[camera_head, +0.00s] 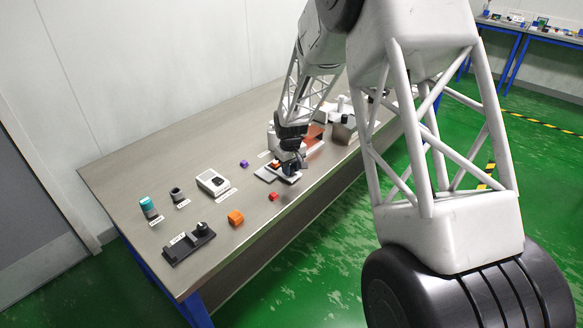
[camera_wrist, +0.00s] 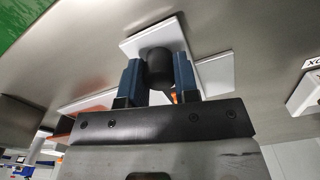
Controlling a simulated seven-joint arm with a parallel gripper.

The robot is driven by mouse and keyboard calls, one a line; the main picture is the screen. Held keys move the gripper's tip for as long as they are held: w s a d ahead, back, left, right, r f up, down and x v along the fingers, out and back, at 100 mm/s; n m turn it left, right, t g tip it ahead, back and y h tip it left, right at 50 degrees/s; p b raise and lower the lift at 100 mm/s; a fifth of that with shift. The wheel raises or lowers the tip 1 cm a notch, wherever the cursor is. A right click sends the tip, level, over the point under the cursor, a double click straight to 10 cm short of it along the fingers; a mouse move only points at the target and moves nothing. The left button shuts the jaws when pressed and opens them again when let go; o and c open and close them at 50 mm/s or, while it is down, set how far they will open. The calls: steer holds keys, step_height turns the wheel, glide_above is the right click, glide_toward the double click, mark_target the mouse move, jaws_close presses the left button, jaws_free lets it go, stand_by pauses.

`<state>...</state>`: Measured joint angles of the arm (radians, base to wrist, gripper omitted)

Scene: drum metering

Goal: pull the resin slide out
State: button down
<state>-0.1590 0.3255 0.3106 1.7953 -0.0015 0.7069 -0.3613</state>
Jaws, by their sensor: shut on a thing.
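A flat light-grey slide (camera_wrist: 140,42) with a dark round knob (camera_wrist: 159,66) shows in the wrist view. I take it for the resin slide, though no label on it can be read. My gripper (camera_wrist: 158,78) has its two blue fingers on either side of the knob, shut on it. In the head view my gripper (camera_head: 291,168) is low over the table, at a flat grey piece (camera_head: 266,175). The fingers hide most of the knob there. A second pale flat piece (camera_wrist: 215,74) lies beside the slide in the wrist view.
On the table (camera_head: 150,160) stand an orange cube (camera_head: 236,218), a red cube (camera_head: 274,197), a purple cube (camera_head: 244,163), a white device (camera_head: 213,182), a teal-topped cylinder (camera_head: 148,207) and a black fixture (camera_head: 188,243). An orange-brown bin (camera_head: 315,136) stands close behind my gripper. The table's front edge is near.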

steer(key=c, duration=0.9)
jaws_free()
steer(key=shift+s+a, duration=0.2)
steer(key=shift+a, duration=0.05)
steer(key=shift+o, duration=0.2)
steer(key=shift+w+d, duration=0.1)
steer(key=shift+r, duration=3.9)
